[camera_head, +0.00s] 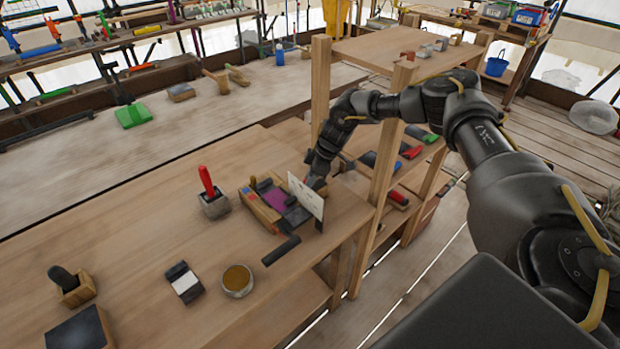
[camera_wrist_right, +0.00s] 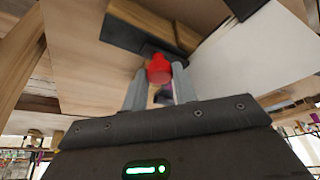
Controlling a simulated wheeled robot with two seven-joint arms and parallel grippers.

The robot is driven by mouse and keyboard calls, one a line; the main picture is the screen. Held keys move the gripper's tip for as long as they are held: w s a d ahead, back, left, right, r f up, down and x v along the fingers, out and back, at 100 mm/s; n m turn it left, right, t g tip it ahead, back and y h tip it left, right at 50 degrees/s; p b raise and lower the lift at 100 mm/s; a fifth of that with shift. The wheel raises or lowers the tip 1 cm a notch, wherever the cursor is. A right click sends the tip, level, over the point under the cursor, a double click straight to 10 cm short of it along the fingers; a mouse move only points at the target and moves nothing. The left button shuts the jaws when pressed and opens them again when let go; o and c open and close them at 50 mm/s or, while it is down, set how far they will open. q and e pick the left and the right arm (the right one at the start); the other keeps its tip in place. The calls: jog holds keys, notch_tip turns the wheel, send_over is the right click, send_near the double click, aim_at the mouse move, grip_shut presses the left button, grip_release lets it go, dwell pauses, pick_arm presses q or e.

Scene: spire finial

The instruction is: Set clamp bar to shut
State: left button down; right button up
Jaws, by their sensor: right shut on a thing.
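A wooden fixture (camera_head: 262,208) with a purple panel and dark metal parts sits near the right edge of the workbench. A thin white plate (camera_head: 306,197) stands upright on its right side, and a black handle (camera_head: 281,250) sticks out toward the front. My right gripper (camera_head: 318,184) is at the fixture, partly hidden behind the white plate. In the right wrist view its two grey fingers (camera_wrist_right: 160,80) are shut on a red knob (camera_wrist_right: 158,68) beside a dark bar (camera_wrist_right: 128,38). I cannot tell the clamp bar's exact position. My left gripper is not in view.
A red-handled tool in a grey block (camera_head: 213,200), a black-and-white block (camera_head: 184,282) and a round bowl (camera_head: 237,281) stand left and front of the fixture. A wooden shelf post (camera_head: 380,180) rises close to my right arm.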

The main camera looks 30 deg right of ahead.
aim_at(293, 195)
jog(key=shift+s+a+r, duration=0.1)
jog(key=shift+a, duration=0.3)
grip_shut()
jog(key=a+p, duration=0.2)
jog(key=a, duration=0.1)
jog(key=shift+s+a, duration=0.2)
jog(key=shift+a, duration=0.1)
jog(key=o, duration=0.6)
grip_release()
jog(key=o, duration=0.4)
jog(key=shift+a, duration=0.15)
jog(key=shift+o, duration=0.2)
